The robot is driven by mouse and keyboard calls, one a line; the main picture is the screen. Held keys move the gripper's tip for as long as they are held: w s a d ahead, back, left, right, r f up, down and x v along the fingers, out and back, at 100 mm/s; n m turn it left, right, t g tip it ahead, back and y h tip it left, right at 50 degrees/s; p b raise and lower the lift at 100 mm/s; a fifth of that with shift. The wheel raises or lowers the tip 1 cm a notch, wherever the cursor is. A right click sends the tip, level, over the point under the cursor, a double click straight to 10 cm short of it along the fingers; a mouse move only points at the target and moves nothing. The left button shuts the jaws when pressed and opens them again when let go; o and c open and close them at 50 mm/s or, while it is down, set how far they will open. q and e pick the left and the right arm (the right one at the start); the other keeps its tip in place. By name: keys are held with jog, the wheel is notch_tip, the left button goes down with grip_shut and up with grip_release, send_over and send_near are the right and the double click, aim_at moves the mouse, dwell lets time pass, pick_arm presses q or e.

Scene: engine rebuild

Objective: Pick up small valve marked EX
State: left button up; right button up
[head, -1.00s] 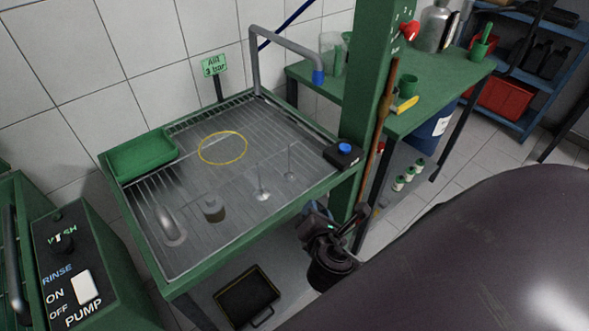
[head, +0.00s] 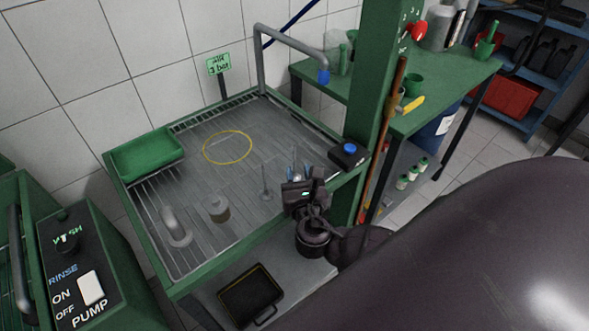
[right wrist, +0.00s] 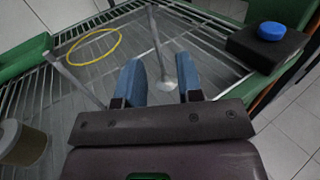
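Two thin-stemmed valves stand head-down on the ribbed metal tray (head: 200,185) of the green bench. One valve (head: 266,182) is left of my right gripper (head: 299,172); its stem (right wrist: 75,82) shows at left in the right wrist view. The other valve (right wrist: 157,45) is seen between and beyond the blue fingers in the right wrist view, its round head low and its stem rising. My right gripper is open, with a finger on each side of that valve in the picture. I see no contact. No EX marking is legible on either valve. My left gripper is not in view.
A black box with a blue button (head: 349,155) stands on the bench's right edge, close to my right gripper. A green post (head: 375,100) rises at right.

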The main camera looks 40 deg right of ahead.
aim_at(294, 174)
jog(key=x, duration=0.5)
jog(key=shift+a, duration=0.1)
grip_shut()
